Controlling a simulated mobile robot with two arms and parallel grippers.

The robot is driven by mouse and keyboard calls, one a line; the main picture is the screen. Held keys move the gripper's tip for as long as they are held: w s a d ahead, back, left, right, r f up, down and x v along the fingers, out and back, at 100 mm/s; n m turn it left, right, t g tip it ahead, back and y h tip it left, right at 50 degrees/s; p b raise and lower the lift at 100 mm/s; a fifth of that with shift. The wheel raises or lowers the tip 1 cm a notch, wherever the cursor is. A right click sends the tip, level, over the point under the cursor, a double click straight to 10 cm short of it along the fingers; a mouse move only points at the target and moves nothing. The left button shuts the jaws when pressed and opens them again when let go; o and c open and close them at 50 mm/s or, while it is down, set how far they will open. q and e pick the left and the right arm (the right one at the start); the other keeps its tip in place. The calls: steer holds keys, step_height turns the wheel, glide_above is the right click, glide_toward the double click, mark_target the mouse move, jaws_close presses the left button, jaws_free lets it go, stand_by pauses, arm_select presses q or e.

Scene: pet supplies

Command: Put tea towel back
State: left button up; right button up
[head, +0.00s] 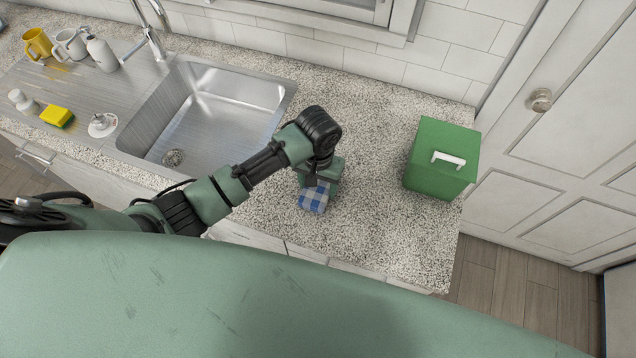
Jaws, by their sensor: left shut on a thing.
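A blue and white checked tea towel (313,198) shows at the counter, just right of the sink and near the counter's front edge. My left gripper (318,184) is over the towel, pointing down, and is shut on it. The gripper hides the towel's upper part. I cannot tell whether the towel touches the counter. My right gripper is not in view.
A green box with a white handle (440,160) stands on the speckled counter (385,220) at the right. The steel sink (215,105) is at the left, with a yellow sponge (57,116), mugs (70,45) and bottles around it. The counter between towel and box is clear.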

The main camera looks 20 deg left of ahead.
mark_target(319, 185)
arm_select(q)
steer(key=o, duration=1.4)
steer(key=shift+c, duration=0.2)
step_height(319, 185, up, 10)
steer(key=b, duration=0.2)
steer(key=shift+w+f+b, duration=0.1)
steer(key=shift+f+b, duration=0.15)
steer(key=shift+b, duration=0.05)
step_height(319, 185, up, 3)
steer(key=shift+f+p, duration=0.15)
steer(key=shift+p, duration=0.55)
steer(key=shift+f, duration=0.1)
